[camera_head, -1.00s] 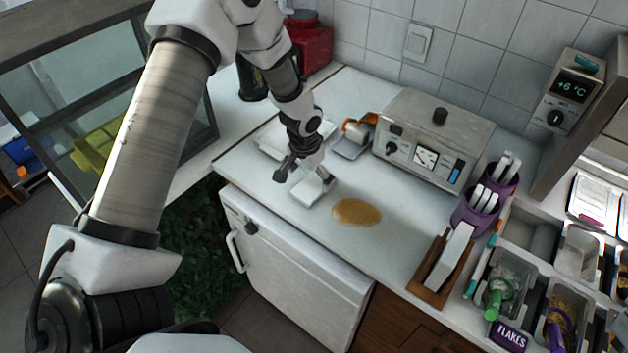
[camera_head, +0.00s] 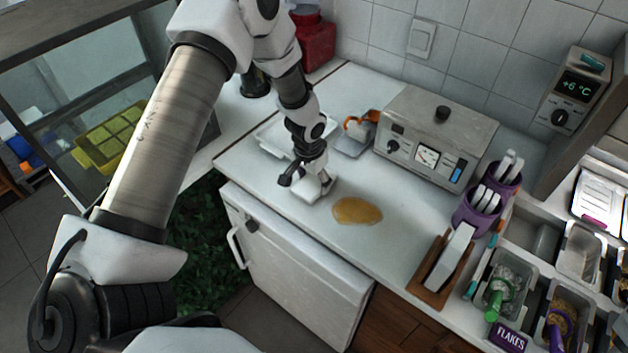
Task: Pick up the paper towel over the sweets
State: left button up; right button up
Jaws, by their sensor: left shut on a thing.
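A small white folded pad, which looks like the paper towel (camera_head: 316,190), lies on the white counter beside a yellow-brown puddle. My left gripper (camera_head: 306,183) is down over it, fingers pointing at the counter, and is shut on it. The fingers hide part of the towel, and I cannot tell whether it is clear of the counter. I cannot make out any sweets under it. My right gripper is not in view.
The puddle (camera_head: 357,211) lies just right of the towel. A white tray (camera_head: 268,138) is behind my left gripper, and a grey appliance (camera_head: 433,137) stands at the back. A wooden holder (camera_head: 440,277), purple cups (camera_head: 477,214) and topping bins (camera_head: 508,287) are on the right.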

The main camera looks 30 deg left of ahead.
aim_at(314, 183)
pick_arm(q)
jog(key=shift+w+r+b, duration=0.1)
jog(key=shift+r+b, duration=0.25)
jog(key=shift+r, duration=0.35)
jog(key=shift+s+d+r+b, duration=0.1)
jog(key=shift+s+r+b, duration=0.15)
jog(key=shift+r, duration=0.2)
jog(key=shift+s+d+r+b, duration=0.1)
jog(key=shift+s+r+b, duration=0.15)
jog(key=shift+r, duration=0.15)
jog(key=s+d+b, duration=0.1)
jog(key=s, duration=0.1)
jog(key=s+d+b, duration=0.2)
jog(key=s, duration=0.1)
jog(key=s+d+b, duration=0.1)
jog(key=s+b, duration=0.1)
jog(key=shift+s+d+r, duration=0.1)
jog(key=shift+s+d, duration=0.05)
jog(key=shift+s, duration=0.15)
jog(key=s+d+r+b, duration=0.1)
jog(key=s+d, duration=0.2)
jog(key=s, duration=0.2)
jog(key=shift+s+r, duration=0.25)
jog(key=shift+s, duration=0.05)
jog(key=shift+c, duration=0.6)
